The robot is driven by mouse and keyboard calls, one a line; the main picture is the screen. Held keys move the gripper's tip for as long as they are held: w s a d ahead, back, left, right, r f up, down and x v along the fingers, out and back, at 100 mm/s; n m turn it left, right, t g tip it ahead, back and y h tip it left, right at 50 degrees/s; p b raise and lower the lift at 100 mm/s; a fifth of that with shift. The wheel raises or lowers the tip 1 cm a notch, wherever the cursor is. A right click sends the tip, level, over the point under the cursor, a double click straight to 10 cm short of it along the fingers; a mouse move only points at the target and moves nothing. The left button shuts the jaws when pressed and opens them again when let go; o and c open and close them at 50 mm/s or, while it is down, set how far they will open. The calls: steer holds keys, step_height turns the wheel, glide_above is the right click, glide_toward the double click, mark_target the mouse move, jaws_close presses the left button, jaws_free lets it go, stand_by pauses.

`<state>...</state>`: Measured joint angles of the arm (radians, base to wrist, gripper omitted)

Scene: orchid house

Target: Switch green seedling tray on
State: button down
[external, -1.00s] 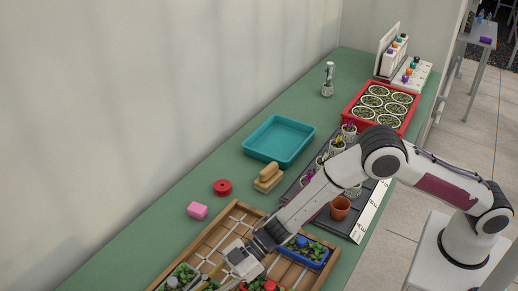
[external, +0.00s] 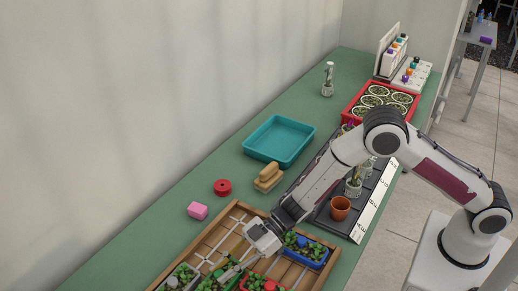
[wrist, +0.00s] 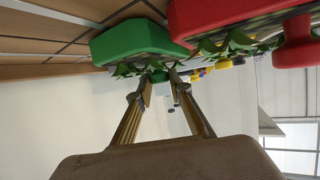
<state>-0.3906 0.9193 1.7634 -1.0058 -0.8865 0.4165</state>
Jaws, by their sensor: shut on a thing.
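The green seedling tray (wrist: 135,40) shows in the wrist view, with leafy seedlings along its edge. In the external view only part of it (external: 230,274) shows, low in the wooden frame, partly covered by my gripper. My gripper (wrist: 162,82) has its two fingers close together at the tray's seedling side, shut on what looks like a small green knob among the leaves. In the external view my gripper (external: 228,270) reaches down to the green tray from the upper right. I cannot tell whether the tray is lifted.
A red seedling tray (wrist: 225,20) with a red knob stands close beside the green one. A blue tray (external: 305,260) sits in the wooden frame (external: 212,240) to the right.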

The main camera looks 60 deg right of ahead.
mark_target(220, 272)
steer(key=c, duration=1.8)
jaws_free()
steer(key=shift+c, duration=0.2)
steer(key=shift+d, duration=0.1)
steer(key=shift+s+d+r, duration=0.2)
steer(key=shift+d+r, duration=0.1)
steer(key=shift+d, duration=0.3)
steer(key=v, duration=0.3)
step_height(220, 272, up, 7)
steer(key=shift+d, duration=0.15)
steer(key=shift+s, duration=0.15)
